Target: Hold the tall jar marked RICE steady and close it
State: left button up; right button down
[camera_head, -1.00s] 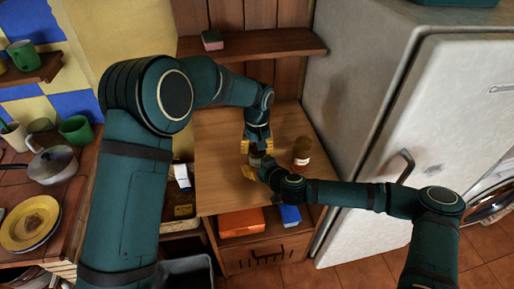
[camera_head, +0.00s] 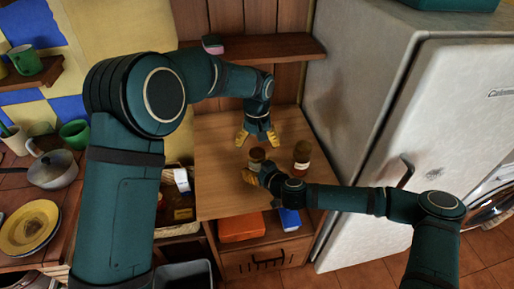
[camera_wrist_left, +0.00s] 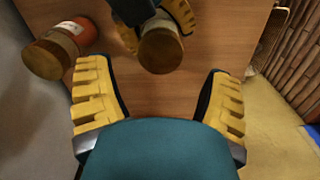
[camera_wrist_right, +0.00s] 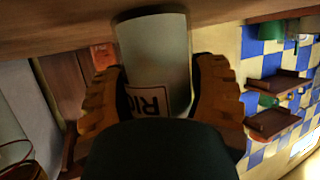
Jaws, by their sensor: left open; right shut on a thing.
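The tall RICE jar (camera_head: 257,154) stands upright on the wooden counter. Its pale body and part of the label reading "RI" show in the right wrist view (camera_wrist_right: 155,55). A gold-brown lid (camera_wrist_left: 160,48) covers its top in the left wrist view; how tightly it sits cannot be told. My right gripper (camera_head: 250,176) is shut on the jar's body, with one finger on each side. My left gripper (camera_head: 257,139) is open and empty, apart from the jar and behind it in the head view. Its spread yellow fingers frame bare counter in the left wrist view.
A second jar (camera_head: 301,156) with a brown lid and orange-red contents stands to the right of the RICE jar. A wooden shelf (camera_head: 285,47) with a small box is above the back. The fridge (camera_head: 380,110) bounds the right side. The counter's left part is clear.

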aim_at(257, 153)
pick_arm(q)
jog(key=shift+r+n, duration=1.2)
jog(key=shift+r, duration=0.6)
jog(key=shift+f, duration=0.1)
jog(key=shift+f, duration=3.95)
jog(key=c, duration=1.3)
jog(key=shift+o, duration=0.2)
jog(key=shift+m, duration=1.7)
